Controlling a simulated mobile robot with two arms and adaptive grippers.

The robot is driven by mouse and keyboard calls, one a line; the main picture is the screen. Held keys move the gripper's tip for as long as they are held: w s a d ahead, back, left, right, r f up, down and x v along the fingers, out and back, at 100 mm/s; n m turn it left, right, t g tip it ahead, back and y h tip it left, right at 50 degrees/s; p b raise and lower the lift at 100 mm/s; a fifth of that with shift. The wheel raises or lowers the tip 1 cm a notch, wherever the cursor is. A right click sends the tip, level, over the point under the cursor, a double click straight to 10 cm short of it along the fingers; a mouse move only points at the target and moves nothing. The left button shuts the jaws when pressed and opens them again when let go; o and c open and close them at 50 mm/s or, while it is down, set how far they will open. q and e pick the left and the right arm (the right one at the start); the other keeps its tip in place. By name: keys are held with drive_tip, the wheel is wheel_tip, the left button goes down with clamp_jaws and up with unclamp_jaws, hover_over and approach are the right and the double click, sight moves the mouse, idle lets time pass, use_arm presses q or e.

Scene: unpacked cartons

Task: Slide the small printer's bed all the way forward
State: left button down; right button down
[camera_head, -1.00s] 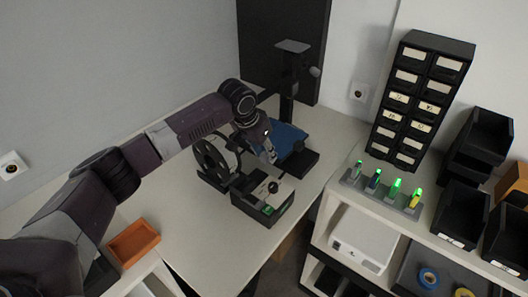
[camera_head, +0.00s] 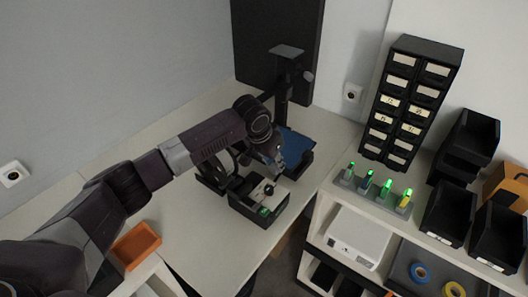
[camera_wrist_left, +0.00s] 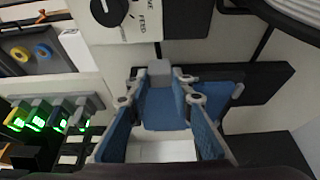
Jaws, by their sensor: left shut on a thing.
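The small printer stands at the back of the table, with a black upright column (camera_head: 284,100) and a dark base (camera_head: 302,163). Its blue bed (camera_head: 297,144) lies low in front of the column, partly hidden by my left gripper (camera_head: 277,166). In the left wrist view the blue-padded fingers (camera_wrist_left: 162,105) are shut on the bed's grey front tab (camera_wrist_left: 159,70), with the blue bed (camera_wrist_left: 165,112) between and behind them. My right gripper is not in view.
A black box with a pale top and knob (camera_head: 258,200) stands close in front of the gripper, and a dark spool (camera_head: 215,165) beside it. An orange tray (camera_head: 136,245) lies front left. Green-lit holders (camera_head: 376,187) and a drawer cabinet (camera_head: 410,105) are at the right.

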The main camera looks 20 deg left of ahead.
use_arm(q)
drive_tip(key=shift+s+d+r, duration=0.1)
drive_tip(key=shift+s+d, duration=0.05)
drive_tip(key=shift+d, duration=0.25)
drive_tip(key=c, duration=1.7)
unclamp_jaws()
drive_tip(key=shift+d, duration=0.15)
drive_tip(key=shift+a+r, duration=0.1)
drive_tip(key=shift+a, duration=0.1)
drive_tip(key=v, duration=1.1)
drive_tip(key=shift+s+d+r, duration=0.1)
drive_tip(key=shift+s+r, duration=0.15)
drive_tip(key=shift+r, duration=0.05)
drive_tip(key=shift+f, duration=0.1)
